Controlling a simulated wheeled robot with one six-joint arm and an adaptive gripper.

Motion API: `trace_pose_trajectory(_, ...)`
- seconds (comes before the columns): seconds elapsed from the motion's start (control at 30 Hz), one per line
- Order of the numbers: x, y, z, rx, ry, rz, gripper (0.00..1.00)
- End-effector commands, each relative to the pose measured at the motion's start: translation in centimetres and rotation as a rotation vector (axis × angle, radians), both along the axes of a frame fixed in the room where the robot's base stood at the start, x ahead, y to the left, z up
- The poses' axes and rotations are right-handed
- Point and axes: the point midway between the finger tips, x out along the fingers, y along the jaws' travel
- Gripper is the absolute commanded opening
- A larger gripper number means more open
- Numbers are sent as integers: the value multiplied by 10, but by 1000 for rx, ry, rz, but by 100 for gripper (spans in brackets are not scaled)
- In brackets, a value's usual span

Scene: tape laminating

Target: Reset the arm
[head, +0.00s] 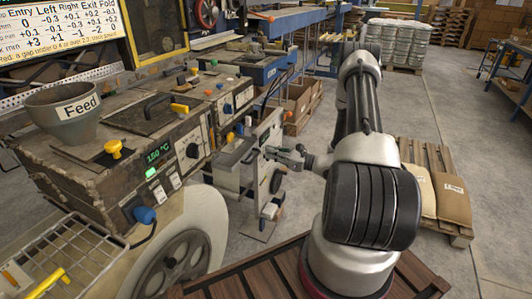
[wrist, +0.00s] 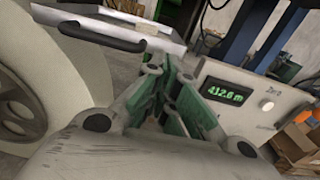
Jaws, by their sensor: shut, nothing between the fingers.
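My arm rises from the wooden base at the right of the head view. It bends at the top and reaches down to my gripper (head: 272,151), which points left towards a grey panel stand (head: 264,168). In the wrist view my gripper (wrist: 180,85) has its green-padded fingers together with nothing between them. A panel with a green "412.6 m" display (wrist: 226,91) and a white Zero knob is right of the fingers. A tray with a dark handle (wrist: 102,37) is above and left of them. Whether the fingers touch anything is unclear.
The machine has a Feed hopper (head: 70,115), a 150 °C display (head: 159,151), a yellow knob (head: 116,148) and a blue knob (head: 144,215). A pallet with sacks (head: 452,197) stands right of my arm. Cardboard boxes (head: 297,97) are behind the stand. Open floor lies at right.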

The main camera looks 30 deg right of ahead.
Motion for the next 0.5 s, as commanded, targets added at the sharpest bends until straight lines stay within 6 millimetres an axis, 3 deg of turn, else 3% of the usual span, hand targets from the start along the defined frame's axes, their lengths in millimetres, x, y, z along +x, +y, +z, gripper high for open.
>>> trace_pose_trajectory(0.2,-44,-36,0,2,3,-7,0)
trace_pose_trajectory(0.5,-73,-58,0,1,2,-3,0)
